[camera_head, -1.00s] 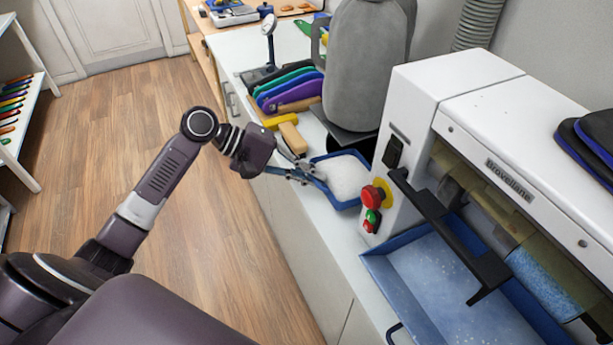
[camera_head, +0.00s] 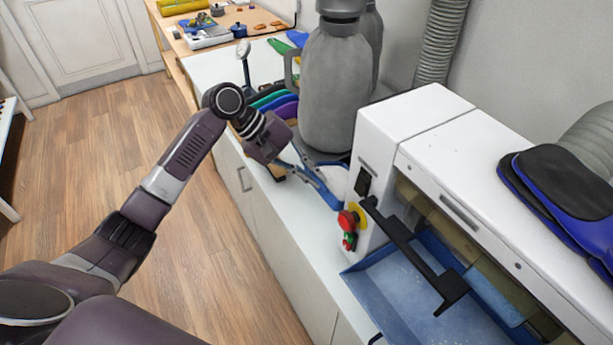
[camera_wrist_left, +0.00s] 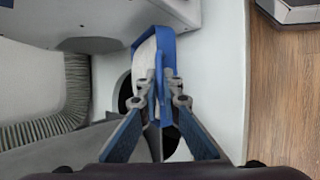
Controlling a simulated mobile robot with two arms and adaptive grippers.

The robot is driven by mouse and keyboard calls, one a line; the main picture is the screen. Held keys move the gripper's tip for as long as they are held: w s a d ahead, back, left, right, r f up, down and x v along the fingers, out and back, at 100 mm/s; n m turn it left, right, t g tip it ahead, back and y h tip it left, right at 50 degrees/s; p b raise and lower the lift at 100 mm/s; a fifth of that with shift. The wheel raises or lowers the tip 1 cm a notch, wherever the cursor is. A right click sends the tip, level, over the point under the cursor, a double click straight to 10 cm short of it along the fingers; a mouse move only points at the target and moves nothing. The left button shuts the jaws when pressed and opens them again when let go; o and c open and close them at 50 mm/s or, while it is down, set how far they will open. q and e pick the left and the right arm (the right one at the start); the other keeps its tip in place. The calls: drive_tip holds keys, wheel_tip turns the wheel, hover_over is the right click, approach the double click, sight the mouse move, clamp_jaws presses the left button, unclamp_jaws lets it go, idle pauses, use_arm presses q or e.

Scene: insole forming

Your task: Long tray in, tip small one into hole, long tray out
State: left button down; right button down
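The small blue tray (camera_head: 325,190) with white granules shows between my left gripper and the white machine. It also shows in the left wrist view (camera_wrist_left: 148,55), narrow and partly edge-on; I cannot tell how far it is tilted. My left gripper (camera_wrist_left: 170,92) is shut on the near rim or handle of this tray; in the head view the gripper (camera_head: 298,170) is partly hidden. A dark round opening (camera_wrist_left: 125,92) shows beside and behind the fingers. The long blue tray (camera_head: 400,290) sits low at the machine's front, under its black bar. My right gripper is not in view.
The white machine (camera_head: 412,112) with red and green buttons stands right of the small tray. A large grey vessel (camera_head: 345,95) stands close behind it. Coloured insoles (camera_head: 275,100) lie on the counter beyond the gripper.

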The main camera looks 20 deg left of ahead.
use_arm(q)
drive_tip(key=shift+w+d+r+g+p, duration=0.3)
drive_tip(key=shift+w+d+r+p, duration=0.15)
drive_tip(key=shift+r, duration=0.25)
drive_tip(key=shift+w+r+y+p, duration=0.15)
drive_tip(key=shift+r+y+p, duration=0.05)
drive_tip(key=shift+y+p, duration=0.1)
drive_tip(key=p, duration=0.2)
drive_tip(key=shift+w+d+r+g+y+p, duration=0.2)
drive_tip(key=shift+w+r+g+y+p, duration=0.1)
drive_tip(key=shift+r+p, duration=0.1)
drive_tip(key=p, duration=0.1)
drive_tip(key=r+p, duration=0.1)
drive_tip(key=p, duration=0.1)
drive_tip(key=shift+w+d+n+g+y, duration=0.3)
drive_tip(key=shift+w+d+g, duration=0.05)
drive_tip(key=shift+g, duration=0.05)
drive_tip(key=w+d+r+g+y+p, duration=0.2)
drive_tip(key=w+r+p, duration=0.1)
drive_tip(key=shift+d+n+g, duration=0.2)
drive_tip(key=shift+n+g, duration=0.2)
